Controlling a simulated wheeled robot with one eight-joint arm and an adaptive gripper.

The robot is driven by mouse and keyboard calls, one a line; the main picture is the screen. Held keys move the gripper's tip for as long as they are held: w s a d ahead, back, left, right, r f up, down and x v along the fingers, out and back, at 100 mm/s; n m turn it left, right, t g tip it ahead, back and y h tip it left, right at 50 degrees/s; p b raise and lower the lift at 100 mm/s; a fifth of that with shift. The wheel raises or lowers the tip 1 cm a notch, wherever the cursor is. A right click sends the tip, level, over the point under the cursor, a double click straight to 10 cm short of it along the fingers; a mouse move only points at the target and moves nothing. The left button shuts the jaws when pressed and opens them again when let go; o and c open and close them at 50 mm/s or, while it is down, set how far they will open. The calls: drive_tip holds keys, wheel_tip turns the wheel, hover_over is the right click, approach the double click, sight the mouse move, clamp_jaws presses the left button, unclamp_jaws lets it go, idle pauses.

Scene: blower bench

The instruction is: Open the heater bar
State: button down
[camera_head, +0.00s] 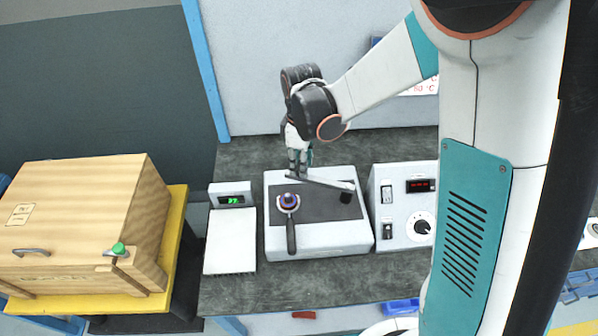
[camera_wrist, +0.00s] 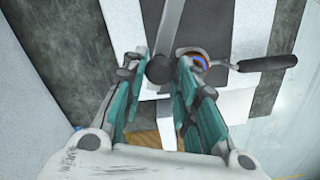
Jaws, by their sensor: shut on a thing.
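The heater bar (camera_head: 325,182) is a slim grey bar across the back of a white unit with a dark top. Its right end is by a small black block (camera_head: 346,197). My gripper (camera_head: 299,172) is at its left end, coming from above and behind. In the wrist view the bar (camera_wrist: 174,28) runs down from the top edge to a round dark knob (camera_wrist: 160,70). My gripper (camera_wrist: 163,72) is shut on this knob, one finger on each side. I cannot tell how far the bar is raised above the unit.
A ring tool with a blue centre (camera_head: 288,201) and dark handle (camera_head: 291,235) lies on the unit, close to my right finger in the wrist view. A scale (camera_head: 230,250) stands left, a control box (camera_head: 400,236) right. A wooden box (camera_head: 80,215) is at far left.

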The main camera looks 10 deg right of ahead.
drive_tip(key=w+d+m+b, duration=0.1)
drive_tip(key=w+d+m, duration=0.6)
drive_tip(key=m, duration=0.2)
drive_tip(key=shift+d, duration=0.3)
drive_tip(key=shift+w, duration=0.1)
drive_tip(key=c, duration=1.2)
unclamp_jaws()
drive_tip(key=shift+c, duration=0.2)
drive_tip(key=shift+r, duration=0.1)
wheel_tip(320, 180, up, 12)
